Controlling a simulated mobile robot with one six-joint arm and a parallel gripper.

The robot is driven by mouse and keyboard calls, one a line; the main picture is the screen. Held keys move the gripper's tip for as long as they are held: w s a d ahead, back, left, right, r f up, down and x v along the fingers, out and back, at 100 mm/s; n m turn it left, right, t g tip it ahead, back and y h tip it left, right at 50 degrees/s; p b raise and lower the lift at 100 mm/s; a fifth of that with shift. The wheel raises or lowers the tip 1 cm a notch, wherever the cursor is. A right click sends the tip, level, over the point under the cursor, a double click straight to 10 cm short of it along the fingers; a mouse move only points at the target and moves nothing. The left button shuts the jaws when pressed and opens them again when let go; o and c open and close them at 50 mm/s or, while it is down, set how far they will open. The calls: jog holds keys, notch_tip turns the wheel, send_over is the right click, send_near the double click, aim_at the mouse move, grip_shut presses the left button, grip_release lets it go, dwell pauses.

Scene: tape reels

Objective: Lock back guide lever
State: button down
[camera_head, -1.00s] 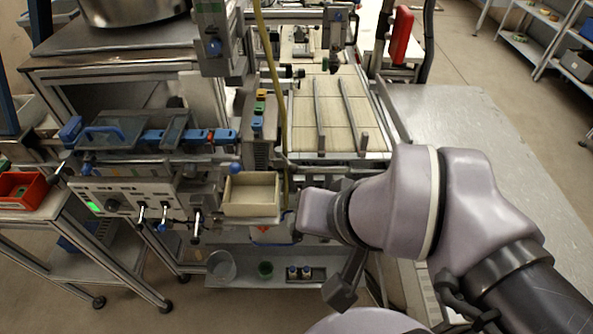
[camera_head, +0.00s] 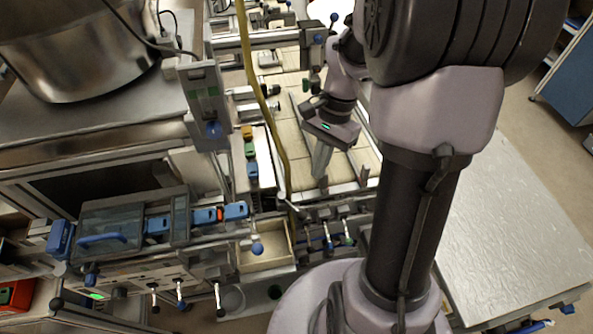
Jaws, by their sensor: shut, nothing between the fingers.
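My gripper (camera_head: 321,172) points down over the pale tiled table (camera_head: 290,140), between its metal rails. Its fingers look closed together with nothing held. I cannot tell for sure which part is the back guide lever. A small blue-ball knob (camera_head: 334,17) shows behind my gripper, close to my arm, which hides much around it. Whether any lever is locked cannot be made out.
Several short levers (camera_head: 328,238) stand at the table's front edge. A grey metal table (camera_head: 515,215) at the right is clear.

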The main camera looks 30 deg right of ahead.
aim_at(294, 207)
jog(key=b+x, duration=0.3)
jog(key=x, duration=0.7)
jog(key=shift+b, duration=0.4)
